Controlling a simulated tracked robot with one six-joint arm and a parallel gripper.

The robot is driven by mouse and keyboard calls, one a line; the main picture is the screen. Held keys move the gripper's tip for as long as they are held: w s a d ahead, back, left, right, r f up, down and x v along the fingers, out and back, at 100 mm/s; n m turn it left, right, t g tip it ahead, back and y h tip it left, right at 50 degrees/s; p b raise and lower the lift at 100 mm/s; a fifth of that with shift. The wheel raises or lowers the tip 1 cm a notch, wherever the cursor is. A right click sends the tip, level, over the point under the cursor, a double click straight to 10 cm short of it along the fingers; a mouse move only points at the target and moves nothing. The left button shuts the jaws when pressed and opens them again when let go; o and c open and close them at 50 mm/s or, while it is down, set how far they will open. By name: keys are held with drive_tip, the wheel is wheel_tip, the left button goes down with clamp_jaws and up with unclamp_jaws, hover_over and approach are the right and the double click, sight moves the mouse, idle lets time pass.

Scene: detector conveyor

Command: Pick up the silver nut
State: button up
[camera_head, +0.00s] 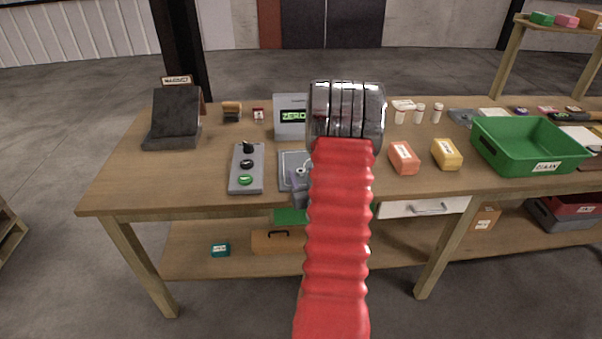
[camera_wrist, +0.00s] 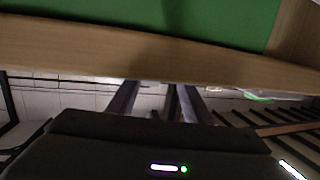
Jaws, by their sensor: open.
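I cannot make out the silver nut for certain in either view. In the head view, a grey square plate (camera_head: 286,160) lies on the table, partly hidden behind my red arm. Small grey shapes beside the arm there are too small to tell apart. In the wrist view, my gripper (camera_wrist: 160,101) shows two dark fingers apart, with no object seen held between them. A wooden edge and a green surface (camera_wrist: 205,18) fill the top of that view.
On the wooden table (camera_head: 210,180) stand a grey button panel (camera_head: 246,180), a display reading ZERO (camera_head: 291,116), orange (camera_head: 404,158) and yellow (camera_head: 447,154) blocks, and a green bin (camera_head: 545,168). A dark sloped stand (camera_head: 175,113) is at left. The front-left tabletop is clear.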

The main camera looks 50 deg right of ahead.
drive_tip(key=c, duration=1.2)
drive_tip(key=shift+o, duration=0.2)
wheel_tip(320, 180, up, 10)
idle(0.3)
idle(0.5)
